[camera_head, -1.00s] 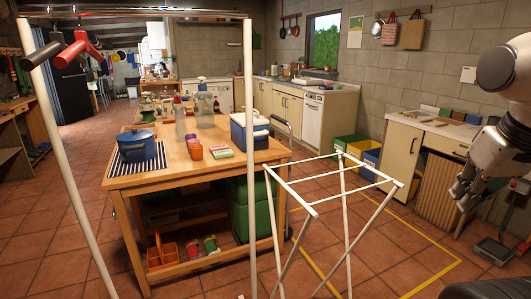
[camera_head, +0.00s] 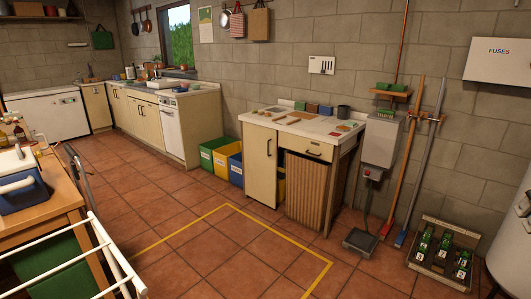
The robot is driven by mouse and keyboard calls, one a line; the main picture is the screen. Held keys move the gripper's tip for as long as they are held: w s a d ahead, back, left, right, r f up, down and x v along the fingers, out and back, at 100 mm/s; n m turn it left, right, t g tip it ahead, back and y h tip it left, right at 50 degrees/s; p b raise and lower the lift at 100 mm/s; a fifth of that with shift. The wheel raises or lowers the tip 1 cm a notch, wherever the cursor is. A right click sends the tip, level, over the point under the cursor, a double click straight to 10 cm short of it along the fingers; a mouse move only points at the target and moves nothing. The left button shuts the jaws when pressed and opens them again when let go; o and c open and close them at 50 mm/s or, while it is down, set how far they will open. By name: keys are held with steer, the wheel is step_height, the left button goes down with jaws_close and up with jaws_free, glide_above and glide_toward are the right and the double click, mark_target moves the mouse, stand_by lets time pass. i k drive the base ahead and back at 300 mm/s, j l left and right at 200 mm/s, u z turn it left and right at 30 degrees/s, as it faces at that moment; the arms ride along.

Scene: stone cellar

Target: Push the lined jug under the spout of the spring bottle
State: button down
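I cannot make out the lined jug or the spring bottle in this view. On the wooden table (camera_head: 50,215) at the left edge, a few small bottles (camera_head: 18,132) show, cut off by the frame and too small to identify. My gripper is not in view.
A blue cool box (camera_head: 22,190) is on the table, with a white rack (camera_head: 112,262) in front. A cream cabinet (camera_head: 260,165) with a cluttered top stands against the wall. Tiled floor inside the yellow line (camera_head: 245,245) is clear.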

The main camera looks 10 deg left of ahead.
mark_target(29, 138)
steer(key=i+l+u, duration=0.1)
steer(key=i, duration=0.45)
steer(key=i+l+u, duration=0.1)
steer(key=i+l, duration=0.15)
steer(key=i, duration=0.25)
steer(key=i+j+u, duration=0.2)
steer(key=i+u, duration=0.2)
steer(key=i, duration=0.25)
steer(key=i+u, duration=0.45)
steer(key=i, duration=0.2)
steer(key=i+l+u, duration=0.4)
steer(key=i, duration=0.2)
steer(key=i+u, duration=0.4)
steer(key=i, duration=1.45)
steer(key=i+l+u, duration=0.1)
steer(key=i+u, duration=0.25)
steer(key=i+l+u, duration=0.2)
steer(key=i+u, duration=0.15)
steer(key=i+l+u, duration=0.65)
steer(key=u, duration=0.2)
steer(key=i+l+u, duration=0.65)
steer(key=l+u, duration=0.35)
